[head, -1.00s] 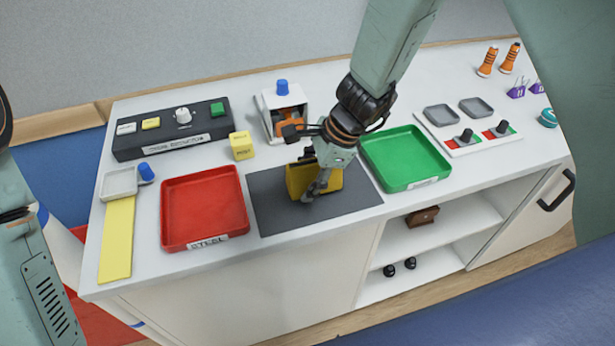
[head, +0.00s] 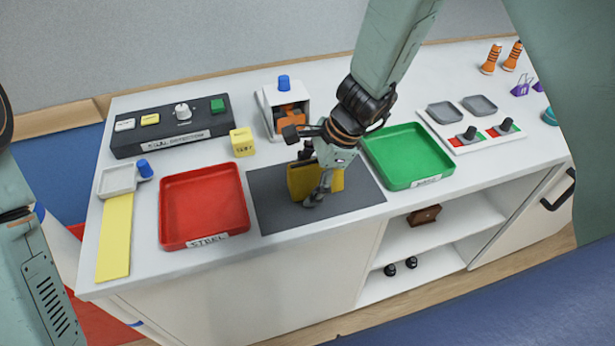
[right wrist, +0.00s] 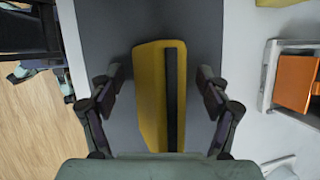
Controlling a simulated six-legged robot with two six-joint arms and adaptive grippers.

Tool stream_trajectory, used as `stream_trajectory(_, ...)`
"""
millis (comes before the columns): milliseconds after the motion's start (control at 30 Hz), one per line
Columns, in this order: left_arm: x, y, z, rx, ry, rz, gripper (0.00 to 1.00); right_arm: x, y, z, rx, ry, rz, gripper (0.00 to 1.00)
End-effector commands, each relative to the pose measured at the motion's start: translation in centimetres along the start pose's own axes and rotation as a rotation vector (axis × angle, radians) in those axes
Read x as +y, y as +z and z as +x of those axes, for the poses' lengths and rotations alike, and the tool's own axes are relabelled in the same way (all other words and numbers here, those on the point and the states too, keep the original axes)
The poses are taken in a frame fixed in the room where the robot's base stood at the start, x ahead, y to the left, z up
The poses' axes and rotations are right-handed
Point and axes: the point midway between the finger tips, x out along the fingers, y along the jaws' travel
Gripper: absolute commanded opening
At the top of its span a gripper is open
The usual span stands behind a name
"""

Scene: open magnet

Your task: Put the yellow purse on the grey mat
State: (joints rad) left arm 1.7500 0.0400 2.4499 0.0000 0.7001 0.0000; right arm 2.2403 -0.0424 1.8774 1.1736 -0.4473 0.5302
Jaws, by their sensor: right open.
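The yellow purse (head: 303,181) stands on the grey mat (head: 270,212), between the red and green trays. In the right wrist view the purse (right wrist: 150,95) has a dark strip along its top, and the mat (right wrist: 108,30) shows around it. My right gripper (head: 312,178) is at the purse, hiding part of it in the head view. In the right wrist view its fingers (right wrist: 160,85) are open, one on each side of the purse, with gaps between. Of my left side only arm parts show at the left edge; its gripper jaws are not seen.
The red tray (head: 164,240) is left of the mat and the green tray (head: 443,164) right of it. A yellow cube (head: 242,142) and a white device with orange inside (head: 267,112) stand behind. A detector box (head: 135,145) is at the back left.

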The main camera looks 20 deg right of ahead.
Motion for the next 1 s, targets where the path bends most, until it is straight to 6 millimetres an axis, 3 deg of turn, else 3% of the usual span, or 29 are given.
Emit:
stream_trajectory(333, 0.0, 0.0, -1.4, 0.000, 0.000, 0.000, 0.39, -0.2, 0.6, -1.4, 0.000, 0.000, 0.000, 0.77)
stream_trajectory(700, 0.0, 0.0, -3.5, 0.000, 0.000, 0.000, 0.39, -0.3, 0.6, -9.3, -0.003, -0.004, 0.000, 0.77)
stream_trajectory(1000, 0.0, 0.0, -4.8, 0.000, 0.000, 0.000, 0.39, -0.2, 0.5, -12.8, -0.001, -0.001, -0.001, 0.77)
